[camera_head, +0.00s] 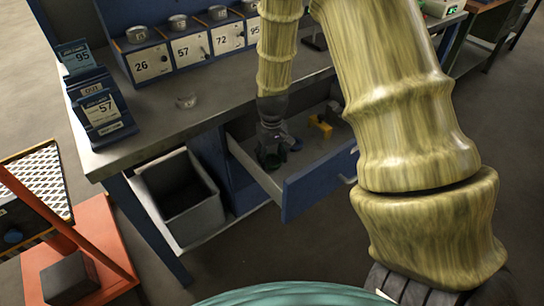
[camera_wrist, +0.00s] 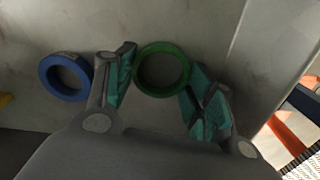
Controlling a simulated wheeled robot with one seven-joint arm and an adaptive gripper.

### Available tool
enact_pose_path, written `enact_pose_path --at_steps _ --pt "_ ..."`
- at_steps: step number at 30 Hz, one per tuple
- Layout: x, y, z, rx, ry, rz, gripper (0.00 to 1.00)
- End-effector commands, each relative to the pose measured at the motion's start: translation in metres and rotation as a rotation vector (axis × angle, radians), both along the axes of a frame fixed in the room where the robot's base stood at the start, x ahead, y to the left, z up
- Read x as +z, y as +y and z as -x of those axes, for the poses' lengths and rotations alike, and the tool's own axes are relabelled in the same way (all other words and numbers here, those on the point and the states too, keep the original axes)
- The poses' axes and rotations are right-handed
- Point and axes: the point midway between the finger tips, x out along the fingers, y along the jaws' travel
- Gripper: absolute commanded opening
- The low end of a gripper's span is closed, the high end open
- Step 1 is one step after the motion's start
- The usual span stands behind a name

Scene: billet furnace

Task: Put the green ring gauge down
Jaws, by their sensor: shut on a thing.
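The green ring gauge (camera_wrist: 163,69) is between the two teal-padded fingers of my gripper (camera_wrist: 160,95) in the wrist view. My gripper is shut on it. In the head view my gripper (camera_head: 271,155) reaches down into the open drawer (camera_head: 318,186) of the blue workbench, near the drawer's left side. The ring is low over or on the drawer floor; I cannot tell whether it touches. A blue ring (camera_wrist: 66,76) lies on the drawer floor just left of my left finger.
A yellow object (camera_head: 320,126) lies farther back in the drawer. The drawer's side wall (camera_wrist: 252,45) rises right of my gripper. A grey bin (camera_head: 180,197) stands left of the drawer. Numbered boxes (camera_head: 150,63) line the bench top (camera_head: 130,146).

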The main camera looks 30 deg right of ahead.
Motion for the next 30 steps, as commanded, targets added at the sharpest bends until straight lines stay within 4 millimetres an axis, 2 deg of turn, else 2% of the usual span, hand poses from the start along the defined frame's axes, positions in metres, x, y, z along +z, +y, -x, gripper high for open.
enact_pose_path --at_steps 7,8,11,23,30 --pt "-0.002 0.0 0.0 0.0 0.001 0.0 0.23" --pt "-0.003 0.0 0.0 0.0 0.001 0.0 0.55" --pt "-0.002 0.0 0.0 0.0 0.001 0.0 0.74" --pt "0.0 0.0 0.0 0.0 0.0 0.0 0.75" --pt "0.025 0.0 0.0 0.001 -0.002 0.001 0.75"
